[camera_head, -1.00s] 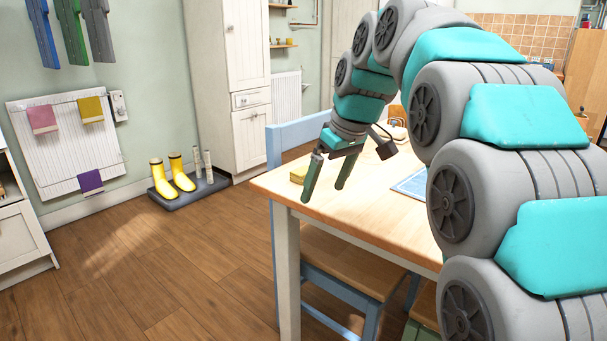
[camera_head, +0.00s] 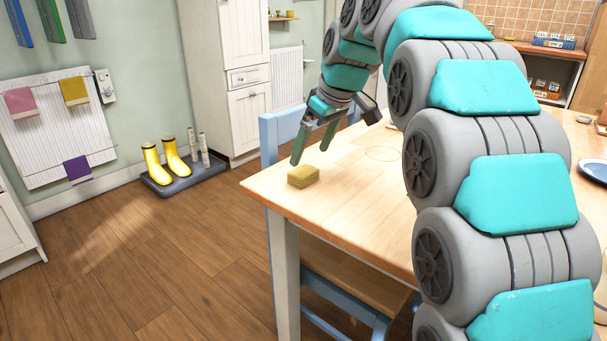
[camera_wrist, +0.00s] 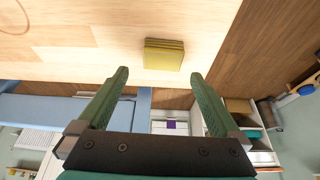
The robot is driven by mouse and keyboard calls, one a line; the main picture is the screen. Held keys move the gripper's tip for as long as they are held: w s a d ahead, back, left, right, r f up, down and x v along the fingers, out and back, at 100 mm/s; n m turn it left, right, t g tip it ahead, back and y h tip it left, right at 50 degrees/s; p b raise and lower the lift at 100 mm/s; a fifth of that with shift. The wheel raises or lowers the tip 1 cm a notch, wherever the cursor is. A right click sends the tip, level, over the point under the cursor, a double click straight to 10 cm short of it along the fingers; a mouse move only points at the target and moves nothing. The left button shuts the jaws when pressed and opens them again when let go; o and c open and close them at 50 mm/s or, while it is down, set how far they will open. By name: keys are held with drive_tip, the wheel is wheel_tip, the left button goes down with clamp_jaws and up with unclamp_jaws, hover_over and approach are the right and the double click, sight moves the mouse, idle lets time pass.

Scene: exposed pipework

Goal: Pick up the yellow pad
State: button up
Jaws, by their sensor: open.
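The yellow pad (camera_head: 303,176) lies on the wooden table (camera_head: 350,205) near its left corner. It looks like a small stack of thin layers. In the wrist view the yellow pad (camera_wrist: 164,54) is beyond my fingertips, between their lines and a little right of the middle. My gripper (camera_head: 312,156) is open and empty, above the table just behind the pad in the head view. In the wrist view my gripper (camera_wrist: 158,73) shows both green fingers spread wide, with nothing between them. The fingers do not appear to touch the pad.
A blue chair (camera_head: 283,130) stands close behind the table's left corner. A blue plate (camera_head: 593,170) lies at the table's right. Yellow boots (camera_head: 165,168) stand on a grey tray on the floor. The tabletop around the pad is clear.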

sight(302, 170)
drive_tip(key=shift+s+p+x, duration=0.15)
drive_tip(key=shift+x, duration=1.2)
drive_tip(key=shift+s+p+x, duration=0.15)
drive_tip(key=shift+x, duration=1.15)
drive_tip(key=shift+f, duration=0.1)
drive_tip(key=c, duration=1.2)
drive_tip(key=shift+c, duration=0.2)
drive_tip(key=shift+r, duration=0.6)
drive_tip(key=shift+d+r+b, duration=0.15)
drive_tip(key=shift+d+r, duration=0.05)
drive_tip(key=shift+r, duration=0.4)
drive_tip(key=shift+d+r+b, duration=0.15)
drive_tip(key=shift+r, duration=0.45)
drive_tip(key=d, duration=0.5)
drive_tip(key=w+d+r, duration=0.1)
drive_tip(key=d, duration=0.4)
drive_tip(key=w+d+b, duration=0.1)
drive_tip(key=d, duration=0.4)
drive_tip(key=shift+d+r, duration=0.15)
drive_tip(key=shift+r, duration=0.05)
